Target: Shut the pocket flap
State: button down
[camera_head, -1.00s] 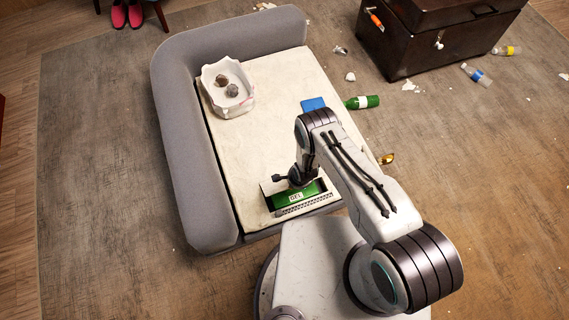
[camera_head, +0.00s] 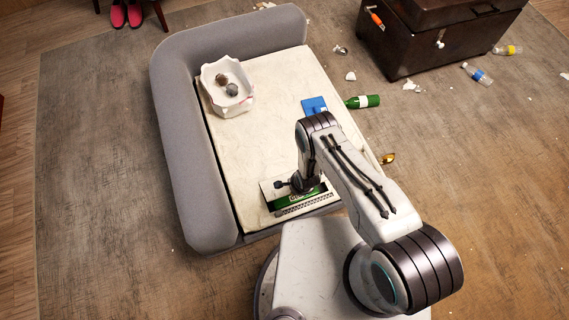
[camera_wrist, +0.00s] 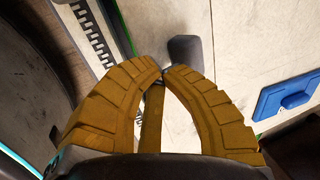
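In the head view the pocket (camera_head: 305,208) is a slot at the near end of the cream bed top, with a green inside and a black-and-white toothed strip along its near edge. Its pale flap (camera_head: 266,190) is tilted partly over the green inside. A dark grey knob (camera_head: 280,184) on the flap also shows in the wrist view (camera_wrist: 185,48). My gripper (camera_wrist: 161,76) has yellow-brown ribbed fingers with their tips together, just beside the knob. Whether they touch the flap is unclear. In the head view my arm hides the fingertips.
A white tray (camera_head: 228,110) with two grey lumps stands on the bed, near the grey bolster (camera_head: 185,140). A blue object (camera_head: 314,105) lies at the bed's right edge. A green bottle (camera_head: 363,101) and scraps lie on the floor. A dark chest (camera_head: 425,55) stands farther back.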

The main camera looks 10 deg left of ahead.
jog(key=shift+s+d+f, duration=0.1)
jog(key=shift+s+f, duration=0.1)
jog(key=shift+f, duration=0.15)
jog(key=shift+s+d+f+b, duration=0.2)
jog(key=shift+s+f+b, duration=0.2)
jog(key=shift+f+b, duration=0.3)
jog(key=shift+s+d+f+b, duration=0.15)
jog(key=shift+s+f+b, duration=0.1)
jog(key=shift+f+b, duration=0.45)
jog(key=w+a+p+v, duration=0.1)
jog(key=p+v, duration=0.5)
jog(key=v, duration=0.1)
jog(key=shift+w+r+p, duration=0.25)
jog(key=shift+r+p, duration=0.05)
jog(key=shift+r, duration=0.25)
